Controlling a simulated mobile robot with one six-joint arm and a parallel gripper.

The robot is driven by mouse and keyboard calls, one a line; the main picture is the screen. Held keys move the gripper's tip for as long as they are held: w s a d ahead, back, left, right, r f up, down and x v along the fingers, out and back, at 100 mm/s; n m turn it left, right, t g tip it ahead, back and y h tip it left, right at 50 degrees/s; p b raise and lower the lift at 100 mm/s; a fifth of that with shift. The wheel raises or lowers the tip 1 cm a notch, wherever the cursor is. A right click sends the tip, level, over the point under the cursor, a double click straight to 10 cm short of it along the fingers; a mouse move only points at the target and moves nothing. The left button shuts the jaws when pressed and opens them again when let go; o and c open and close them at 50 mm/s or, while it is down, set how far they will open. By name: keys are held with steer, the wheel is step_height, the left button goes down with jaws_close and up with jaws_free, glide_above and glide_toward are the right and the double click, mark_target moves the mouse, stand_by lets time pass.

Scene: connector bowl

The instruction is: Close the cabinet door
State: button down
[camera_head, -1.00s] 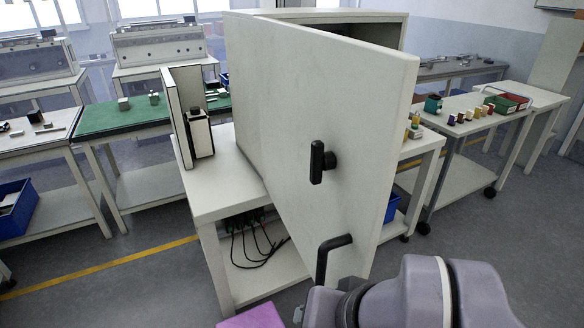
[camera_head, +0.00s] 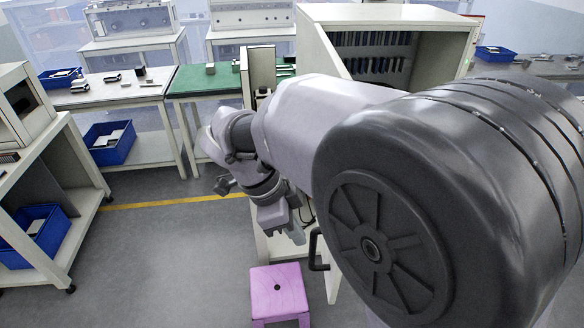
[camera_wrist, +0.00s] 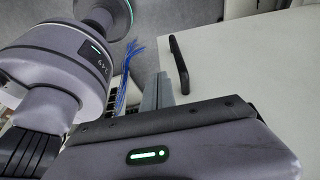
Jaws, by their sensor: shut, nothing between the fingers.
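The white cabinet (camera_head: 385,13) stands at the upper right in the head view. Its front is open and shows racks of dark parts inside. The door is mostly or wholly hidden behind my arm there. In the wrist view a large white panel (camera_wrist: 255,70) fills the right side, with a black bar handle (camera_wrist: 178,63) at its left; I cannot tell for sure that it is the door. My gripper (camera_head: 297,235) points down, left of and below the cabinet. Its grey fingers (camera_wrist: 163,88) are shut and empty, apart from the black handle.
A pink stool (camera_head: 278,285) stands on the floor below my gripper. A bent black handle (camera_head: 316,248) sticks out just right of it. A green-topped table (camera_head: 205,80) stands behind, and a shelf unit (camera_head: 45,150) at the left. The floor at left centre is clear.

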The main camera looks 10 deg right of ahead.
steer(key=d+f+b, duration=0.3)
steer(key=d+f, duration=0.3)
steer(key=f, duration=0.1)
steer(key=shift+s+d+f, duration=0.3)
steer(key=shift+d+f, duration=0.05)
steer(key=shift+d, duration=0.05)
steer(key=shift+d, duration=0.1)
